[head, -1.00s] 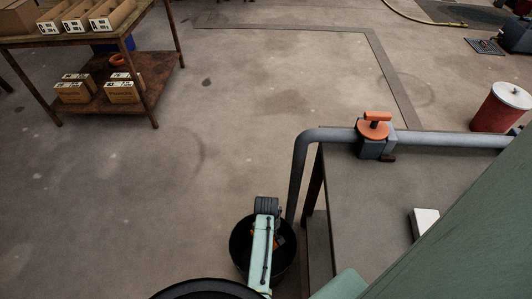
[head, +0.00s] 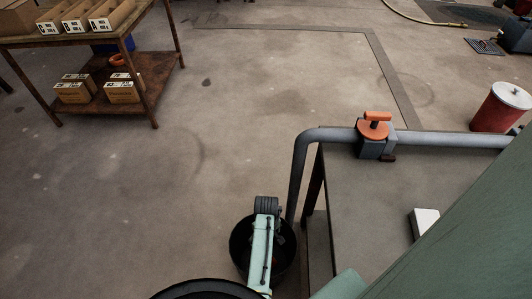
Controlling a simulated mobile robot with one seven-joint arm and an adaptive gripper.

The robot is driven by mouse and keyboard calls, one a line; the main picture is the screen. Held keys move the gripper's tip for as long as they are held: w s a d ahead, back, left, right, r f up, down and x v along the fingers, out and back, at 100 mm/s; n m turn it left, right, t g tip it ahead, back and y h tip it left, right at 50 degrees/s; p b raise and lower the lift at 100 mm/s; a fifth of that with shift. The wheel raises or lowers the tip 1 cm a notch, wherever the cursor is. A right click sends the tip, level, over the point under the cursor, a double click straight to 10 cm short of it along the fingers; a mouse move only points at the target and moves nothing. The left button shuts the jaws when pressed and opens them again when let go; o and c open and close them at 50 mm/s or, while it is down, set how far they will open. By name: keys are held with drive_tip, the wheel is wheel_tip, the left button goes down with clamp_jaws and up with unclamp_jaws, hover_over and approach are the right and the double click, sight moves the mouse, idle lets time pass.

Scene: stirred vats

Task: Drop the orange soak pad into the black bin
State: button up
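The black bin (head: 237,250) stands on the floor at the bottom centre, left of the bench leg. My pale green arm reaches over it and hides much of its opening. My gripper (head: 279,238) is at the end of this arm over the bin, mostly hidden and dark against the bin's inside, so its fingers cannot be made out. A faint reddish patch shows deep in the bin beside my arm; it may be the orange soak pad, but it is too dark to be sure.
A bench (head: 365,200) with a grey pipe (head: 330,135) and an orange-handled valve (head: 375,130) stands right of the bin. A shelf table (head: 150,40) with boxes is at upper left. A red drum (head: 500,108) stands far right. The middle floor is clear.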

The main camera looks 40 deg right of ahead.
wheel_tip(320, 180, up, 12)
drive_tip(key=shift+f, duration=0.2)
idle(0.4)
